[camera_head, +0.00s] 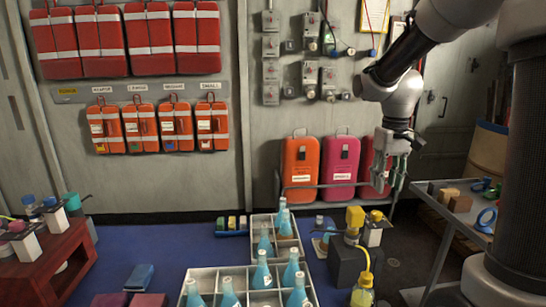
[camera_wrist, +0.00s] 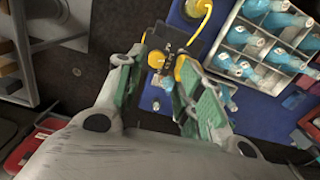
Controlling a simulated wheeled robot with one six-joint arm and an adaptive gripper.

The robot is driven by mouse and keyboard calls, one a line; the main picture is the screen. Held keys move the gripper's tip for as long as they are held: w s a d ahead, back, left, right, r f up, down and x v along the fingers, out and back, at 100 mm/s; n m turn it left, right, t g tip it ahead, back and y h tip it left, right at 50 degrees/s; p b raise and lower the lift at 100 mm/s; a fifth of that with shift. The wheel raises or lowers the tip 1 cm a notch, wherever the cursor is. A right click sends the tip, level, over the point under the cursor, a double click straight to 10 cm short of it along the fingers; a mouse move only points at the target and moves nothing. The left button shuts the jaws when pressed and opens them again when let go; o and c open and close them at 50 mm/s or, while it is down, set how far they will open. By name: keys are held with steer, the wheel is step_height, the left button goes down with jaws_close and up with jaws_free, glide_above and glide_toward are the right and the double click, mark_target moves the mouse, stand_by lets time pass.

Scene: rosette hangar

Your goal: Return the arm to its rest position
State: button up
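My gripper (camera_head: 391,174) hangs from my arm at the right of the head view, in the air in front of the wall cases and left of a grey cart. In the wrist view its two green-padded fingers (camera_wrist: 153,98) are spread apart with nothing between them. Beneath and beyond the fingers is a dark box with a yellow-capped bottle and yellow tube (camera_wrist: 182,72). My arm is bent, reaching down from the top right of the head view. No rest holder for the arm is identifiable in either view.
A grey cart (camera_head: 455,215) with small blocks and a blue ring stands at right. Divided trays (camera_head: 208,272) of blue flasks stand on the blue mat (camera_head: 140,250). Orange and pink cases (camera_head: 300,165) stand against the wall.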

steer(key=s+r+t, duration=0.2)
steer(key=s, duration=0.8)
steer(key=s+r+t, duration=0.2)
steer(key=s+r, duration=0.1)
steer(key=s, duration=0.7)
steer(key=shift+d+r+m+t, duration=0.2)
steer(key=shift+r+m+t, duration=0.1)
steer(key=shift+r+t, duration=0.1)
steer(key=shift+s, duration=0.1)
